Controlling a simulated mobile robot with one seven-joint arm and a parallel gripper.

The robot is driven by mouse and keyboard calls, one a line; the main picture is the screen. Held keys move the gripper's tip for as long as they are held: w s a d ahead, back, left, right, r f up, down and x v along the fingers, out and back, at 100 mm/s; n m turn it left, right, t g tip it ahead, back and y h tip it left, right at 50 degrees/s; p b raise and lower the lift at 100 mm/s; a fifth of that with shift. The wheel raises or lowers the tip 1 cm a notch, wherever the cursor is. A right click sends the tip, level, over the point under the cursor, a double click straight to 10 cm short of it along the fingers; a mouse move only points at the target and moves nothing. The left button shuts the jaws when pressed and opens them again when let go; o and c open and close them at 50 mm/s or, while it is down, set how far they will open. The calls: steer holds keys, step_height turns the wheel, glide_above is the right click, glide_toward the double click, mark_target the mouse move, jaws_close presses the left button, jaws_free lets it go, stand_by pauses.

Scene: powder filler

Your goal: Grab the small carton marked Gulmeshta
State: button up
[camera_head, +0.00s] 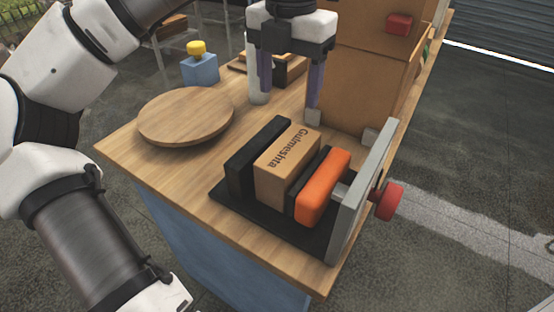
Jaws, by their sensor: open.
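The small carton marked Gulmeshta (283,172) is a tan box with dark lettering. It stands between a black block (252,162) on its left and a dark plate with an orange pad (323,187) on its right, on a black base (268,219). My gripper (290,108) is above and behind the carton in the picture, pointing down, fingers spread apart. No object shows held between the fingers, and they appear apart from the carton.
A grey upright plate with a red knob (389,201) closes the right of the holder. A tall brown cabinet (357,85) stands behind. A round wooden board (186,115) lies left. A blue block with a yellow knob (199,67) and a pale cylinder (258,90) stand farther back.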

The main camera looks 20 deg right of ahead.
glide_above(289, 147)
steer(key=f, duration=0.8)
steer(key=shift+s+a, duration=0.15)
steer(key=shift+a, duration=0.05)
steer(key=shift+d+f, duration=0.15)
steer(key=shift+f, duration=1.25)
steer(key=shift+d+f, duration=0.1)
steer(key=shift+f, duration=1.3)
steer(key=c, duration=1.1)
steer(key=shift+r, duration=0.2)
